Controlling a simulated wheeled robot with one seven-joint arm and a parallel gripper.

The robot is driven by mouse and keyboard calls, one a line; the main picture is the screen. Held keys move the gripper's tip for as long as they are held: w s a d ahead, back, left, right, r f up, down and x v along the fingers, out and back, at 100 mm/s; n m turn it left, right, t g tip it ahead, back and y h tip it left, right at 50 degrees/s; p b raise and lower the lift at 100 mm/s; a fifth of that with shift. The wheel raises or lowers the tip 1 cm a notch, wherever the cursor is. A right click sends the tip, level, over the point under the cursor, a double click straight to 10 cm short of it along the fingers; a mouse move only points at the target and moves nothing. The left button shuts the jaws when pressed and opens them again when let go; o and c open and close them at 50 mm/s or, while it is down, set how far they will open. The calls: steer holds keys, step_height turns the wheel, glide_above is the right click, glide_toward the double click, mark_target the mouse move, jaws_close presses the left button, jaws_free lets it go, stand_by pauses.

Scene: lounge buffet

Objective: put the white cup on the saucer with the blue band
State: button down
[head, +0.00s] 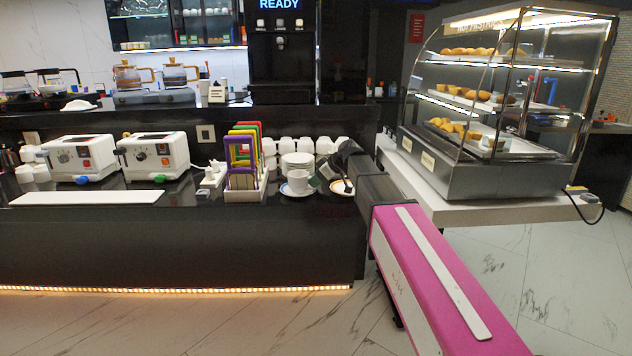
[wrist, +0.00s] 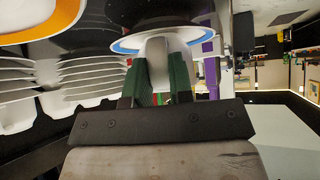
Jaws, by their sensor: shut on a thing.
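The white cup (head: 299,181) is upright over the saucer with the blue band (head: 285,191) on the dark counter. I cannot tell whether its base touches the saucer. My gripper (head: 314,181) reaches in from the right and is shut on the cup. In the wrist view the green fingers (wrist: 160,82) close on a white part of the cup (wrist: 157,64), with the blue-banded saucer (wrist: 122,45) just beyond. The fingers hide part of the cup there.
A saucer with an orange band (head: 341,190) lies to the right, under my gripper. A stack of white plates (head: 297,161) and several white cups (head: 326,146) stand behind. A rack with coloured frames (head: 243,160) is close on the left. A pastry case (head: 500,110) stands farther right.

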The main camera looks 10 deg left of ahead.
steer(key=c, duration=1)
jaws_free()
steer(key=shift+f, duration=0.1)
steer(key=v, duration=1.2)
